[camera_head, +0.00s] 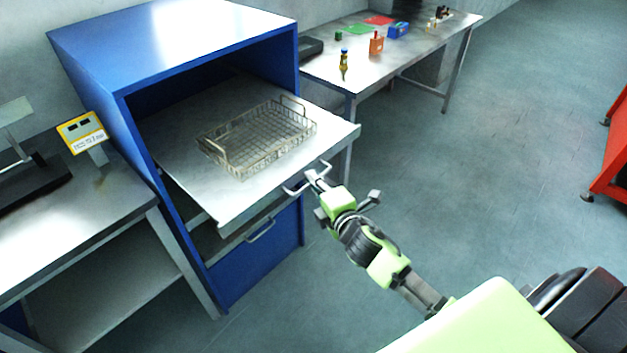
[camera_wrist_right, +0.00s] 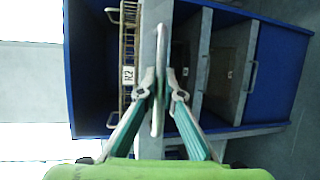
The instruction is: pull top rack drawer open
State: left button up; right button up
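The top rack drawer (camera_head: 225,205) is a grey metal shelf that sticks well out of the blue cabinet (camera_head: 135,75). Its bar handle (camera_head: 292,191) is on the front edge and also shows in the right wrist view (camera_wrist_right: 160,50). My right gripper (camera_head: 314,178) is at this handle. In the right wrist view its two fingers (camera_wrist_right: 160,84) close in on both sides of the bar, seemingly gripping it. A wire basket (camera_head: 250,143) lies on the drawer; its label "R2" (camera_wrist_right: 128,74) shows in the wrist view. My left gripper is not in view.
A lower drawer with its own handle (camera_head: 261,231) sits under the top one. A side table with a scale-like display (camera_head: 82,131) stands at the left. A table (camera_head: 385,55) with bottles and coloured items stands behind. The floor at the right is clear up to a red unit (camera_head: 612,165).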

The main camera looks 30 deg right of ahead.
jog(key=o, duration=0.4)
jog(key=shift+o, duration=0.2)
jog(key=s+r, duration=0.2)
jog(key=s, duration=0.9)
jog(key=shift+s+a, duration=0.35)
jog(key=shift+s, duration=0.05)
jog(key=s+f+m+g, duration=0.2)
jog(key=s+f, duration=0.1)
jog(key=f, duration=0.8)
jog(key=s+d+f+m+g, duration=0.1)
jog(key=s+f+m+g, duration=0.2)
jog(key=f, duration=0.8)
jog(key=s+f+m+g, duration=0.2)
jog(key=s+f, duration=0.2)
jog(key=f, duration=0.7)
jog(key=s+a+f+m+g, duration=0.2)
jog(key=s+f+m, duration=0.1)
jog(key=s+f, duration=0.4)
jog(key=s+a+f+m+g+b, duration=0.1)
jog(key=s+a+f+m+g, duration=0.1)
jog(key=s+f, duration=0.6)
jog(key=s+a+f+m+g, duration=0.2)
jog(key=s+f, duration=0.5)
jog(key=s, duration=0.8)
jog(key=shift+s+a+f+m+g+y, duration=0.15)
jog(key=shift+s+f+m+g+y, duration=0.2)
jog(key=shift+m+g, duration=0.6)
